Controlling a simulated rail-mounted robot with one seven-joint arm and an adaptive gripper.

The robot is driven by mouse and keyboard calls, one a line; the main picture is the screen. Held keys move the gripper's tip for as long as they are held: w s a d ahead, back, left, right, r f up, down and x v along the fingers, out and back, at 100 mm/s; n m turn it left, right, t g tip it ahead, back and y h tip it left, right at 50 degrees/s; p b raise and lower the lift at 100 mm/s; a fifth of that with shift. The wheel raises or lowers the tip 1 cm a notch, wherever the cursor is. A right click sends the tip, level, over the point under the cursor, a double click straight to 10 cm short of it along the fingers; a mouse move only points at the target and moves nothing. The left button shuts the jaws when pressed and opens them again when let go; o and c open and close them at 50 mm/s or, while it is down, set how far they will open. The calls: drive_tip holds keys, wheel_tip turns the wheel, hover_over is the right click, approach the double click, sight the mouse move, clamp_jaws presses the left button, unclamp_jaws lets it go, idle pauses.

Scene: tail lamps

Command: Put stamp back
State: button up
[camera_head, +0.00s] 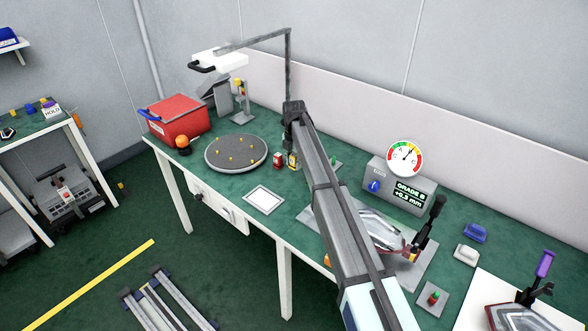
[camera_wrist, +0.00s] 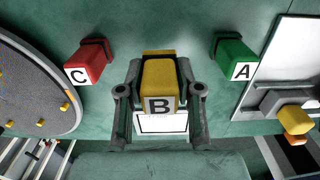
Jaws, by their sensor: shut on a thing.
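The yellow stamp (camera_wrist: 158,76) marked B is between the two fingers of my gripper (camera_wrist: 160,92) in the wrist view, and the gripper is shut on it. The yellow stamp also shows in the head view (camera_head: 294,161), partly hidden by my arm. Whether its base touches the table cannot be told. A red stamp (camera_wrist: 86,62) marked C stands to its left, and a green stamp (camera_wrist: 236,58) marked A to its right. In the head view, the red stamp (camera_head: 278,160) is just left of the yellow one. My arm hides most of my gripper there.
A round grey turntable (camera_head: 236,153) with small yellow pegs lies left of the stamps. A white framed card (camera_head: 263,200) lies near the front edge. A red box (camera_head: 178,118) stands at the far left, and a gauge box (camera_head: 398,185) at the right.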

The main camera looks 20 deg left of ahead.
sight(294, 169)
drive_tip(key=shift+f+p, duration=0.4)
drive_tip(key=shift+f, duration=1.6)
drive_tip(key=shift+f, duration=0.15)
drive_tip(key=o, duration=0.9)
wheel_tip(294, 169, up, 12)
drive_tip(key=b, duration=0.3)
drive_tip(key=shift+a, duration=0.1)
